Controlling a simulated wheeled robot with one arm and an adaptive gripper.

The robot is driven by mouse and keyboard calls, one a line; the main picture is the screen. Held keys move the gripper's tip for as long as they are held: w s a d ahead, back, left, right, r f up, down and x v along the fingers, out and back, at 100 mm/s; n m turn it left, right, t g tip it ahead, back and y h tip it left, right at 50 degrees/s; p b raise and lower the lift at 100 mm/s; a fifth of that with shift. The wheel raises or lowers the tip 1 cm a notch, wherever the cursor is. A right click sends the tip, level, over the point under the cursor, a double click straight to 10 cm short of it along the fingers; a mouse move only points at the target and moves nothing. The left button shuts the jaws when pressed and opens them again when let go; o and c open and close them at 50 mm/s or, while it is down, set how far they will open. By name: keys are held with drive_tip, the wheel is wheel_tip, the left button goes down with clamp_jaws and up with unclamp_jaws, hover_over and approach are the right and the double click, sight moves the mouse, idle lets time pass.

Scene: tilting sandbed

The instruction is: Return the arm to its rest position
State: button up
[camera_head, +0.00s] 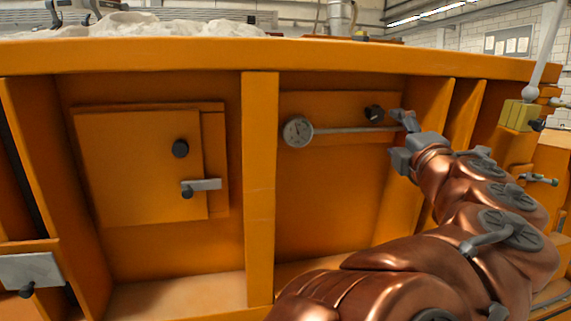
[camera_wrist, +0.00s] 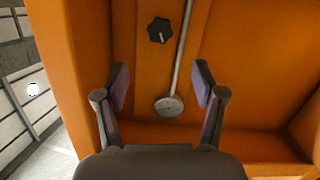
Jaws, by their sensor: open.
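My copper-coloured arm (camera_head: 480,215) reaches in from the lower right in the head view. My gripper (camera_head: 402,140) is at its end, in front of the right-hand orange recess. In the wrist view my gripper (camera_wrist: 160,80) is open, with its two dark fingers wide apart and nothing held. A round dial gauge (camera_wrist: 169,105) with a thin grey rod (camera_wrist: 183,50) shows between the fingers, and I see no finger closed on it. The gauge (camera_head: 298,131) lies left of my gripper in the head view. The rod's far end is partly hidden by a finger.
A black knob (camera_head: 373,112) sits just above the rod. An orange door (camera_head: 140,165) with a knob and grey latch (camera_head: 205,185) is at left. The orange sandbed's rim (camera_head: 230,52) runs above. A yellowish block with a lever (camera_head: 517,115) stands right of my arm.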

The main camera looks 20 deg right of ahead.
wheel_tip(320, 180, up, 4)
drive_tip(key=w+m+h, duration=0.2)
drive_tip(key=m, duration=0.3)
drive_tip(key=s+d+f+m+g+h+p, duration=0.1)
drive_tip(key=s+d+f+m+g+p, duration=0.2)
drive_tip(key=f+m, duration=0.35)
drive_tip(key=s+d+f+m+g+h+p, duration=0.1)
drive_tip(key=f+m+g+p, duration=0.2)
drive_tip(key=f+m+g, duration=0.3)
drive_tip(key=s+a+f+g+y+p, duration=0.45)
drive_tip(key=a+f, duration=0.45)
drive_tip(key=f, duration=0.6)
drive_tip(key=s+a+f+g+y, duration=0.2)
drive_tip(key=s+a+f+g, duration=0.1)
drive_tip(key=s+a, duration=0.5)
drive_tip(key=s+a+f+n+g+y+p, duration=0.1)
drive_tip(key=s+a+f+g, duration=0.3)
drive_tip(key=s+a, duration=0.4)
drive_tip(key=s+g+y, duration=0.1)
drive_tip(key=s, duration=0.2)
drive_tip(key=shift+y, duration=0.35)
